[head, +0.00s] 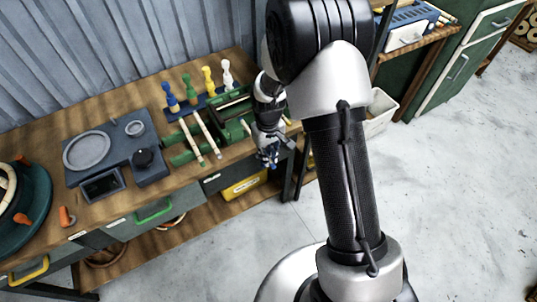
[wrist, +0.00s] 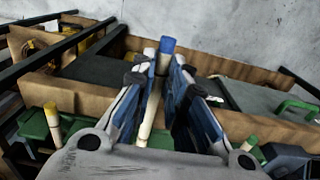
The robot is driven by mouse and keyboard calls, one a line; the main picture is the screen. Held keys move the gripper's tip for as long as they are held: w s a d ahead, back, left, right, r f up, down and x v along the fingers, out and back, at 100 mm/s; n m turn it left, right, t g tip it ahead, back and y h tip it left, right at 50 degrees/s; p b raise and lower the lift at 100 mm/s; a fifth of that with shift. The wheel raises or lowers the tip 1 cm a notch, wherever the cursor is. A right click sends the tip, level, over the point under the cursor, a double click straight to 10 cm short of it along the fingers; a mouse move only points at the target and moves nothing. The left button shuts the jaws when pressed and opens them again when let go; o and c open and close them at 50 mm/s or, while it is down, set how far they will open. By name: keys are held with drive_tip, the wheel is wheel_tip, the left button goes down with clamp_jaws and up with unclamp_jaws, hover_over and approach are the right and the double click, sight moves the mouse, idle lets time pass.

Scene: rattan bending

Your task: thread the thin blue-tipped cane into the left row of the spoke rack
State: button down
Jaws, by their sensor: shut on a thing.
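My gripper (wrist: 160,68) is shut on a thin pale cane (wrist: 148,115) with a blue tip (wrist: 167,44). The cane stands between the two blue fingers in the wrist view, its blue end pointing away from my wrist. In the head view my gripper (head: 269,158) hangs at the bench's front edge, right of the green rack (head: 228,122). The held cane cannot be made out clearly there.
Blue, green, yellow and white pegs (head: 207,80) stand behind. A grey machine (head: 115,152) sits further left on the wooden bench (head: 110,105). A yellow bin (head: 244,187) is below; open floor lies in front.

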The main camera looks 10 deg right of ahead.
drive_tip(key=shift+w+a, duration=0.3)
drive_tip(key=shift+w, duration=0.6)
drive_tip(key=shift+w+a, duration=0.3)
drive_tip(key=shift+w, duration=0.6)
drive_tip(key=shift+w+a, duration=0.2)
drive_tip(key=shift+w, duration=0.45)
drive_tip(key=shift+w+a, duration=0.25)
drive_tip(key=shift+w, duration=0.35)
drive_tip(key=shift+w+a, duration=0.2)
drive_tip(key=shift+w, duration=0.45)
drive_tip(key=shift+w, duration=0.1)
drive_tip(key=shift+w+a, duration=0.2)
drive_tip(key=shift+w, duration=0.45)
drive_tip(key=shift+w+a, duration=0.25)
drive_tip(key=shift+w, duration=0.45)
drive_tip(key=shift+w+a, duration=0.2)
drive_tip(key=shift+w, duration=0.45)
drive_tip(key=shift+f+b, duration=0.25)
drive_tip(key=shift+b, duration=0.15)
